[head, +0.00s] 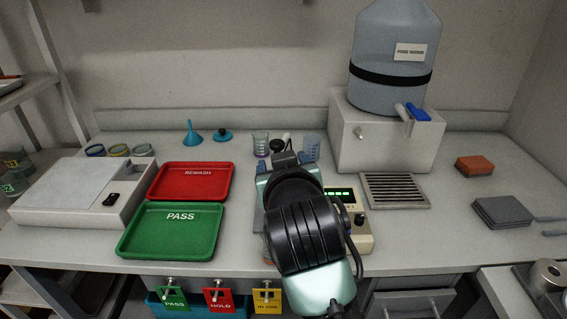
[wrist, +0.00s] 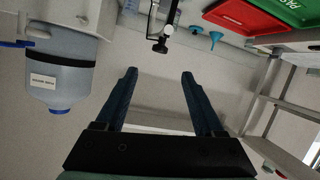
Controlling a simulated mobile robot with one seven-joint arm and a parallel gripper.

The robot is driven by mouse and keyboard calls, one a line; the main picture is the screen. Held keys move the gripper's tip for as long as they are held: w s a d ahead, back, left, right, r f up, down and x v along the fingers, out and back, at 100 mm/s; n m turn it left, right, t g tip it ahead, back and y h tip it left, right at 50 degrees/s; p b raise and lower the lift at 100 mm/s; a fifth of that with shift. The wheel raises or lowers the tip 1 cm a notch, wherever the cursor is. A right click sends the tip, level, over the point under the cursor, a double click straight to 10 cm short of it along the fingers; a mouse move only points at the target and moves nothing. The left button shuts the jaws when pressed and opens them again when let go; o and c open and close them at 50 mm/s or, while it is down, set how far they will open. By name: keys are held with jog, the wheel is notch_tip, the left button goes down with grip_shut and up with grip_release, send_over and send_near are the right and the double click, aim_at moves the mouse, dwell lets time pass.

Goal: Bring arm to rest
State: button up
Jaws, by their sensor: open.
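My arm shows in the middle of the head view, over the bench, and hides what lies behind it. My gripper shows in the wrist view (wrist: 158,74), with two blue fingers spread well apart and nothing between them. In the head view my gripper is mostly hidden behind my arm, so its height above the bench is hard to tell.
A green PASS tray (head: 170,232) and a red REWASH tray (head: 190,182) lie left of my arm. A balance with a lit display (head: 340,196) is partly hidden by it. A large water bottle (head: 392,60) stands on a white box (head: 375,150) at right. An orange sponge (head: 474,166) lies far right.

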jog(key=shift+w, duration=0.1)
jog(key=s+a+r+t+y, duration=0.1)
jog(key=s+a+r+t, duration=0.15)
jog(key=r, duration=0.65)
jog(key=s+a+r+t+y, duration=0.1)
jog(key=s+r+t, duration=0.15)
jog(key=r, duration=0.55)
jog(key=s+d+r+m+t+h, duration=0.35)
jog(key=s+r+t, duration=0.55)
jog(key=s+r, duration=0.6)
notch_tip(320, 180, up, 13)
jog(key=w+p, duration=0.1)
jog(key=p, duration=1.2)
notch_tip(320, 180, down, 47)
jog(key=s+b, duration=0.1)
jog(key=b, duration=4.6)
jog(key=shift+a+g, duration=0.3)
jog(key=shift+n, duration=0.25)
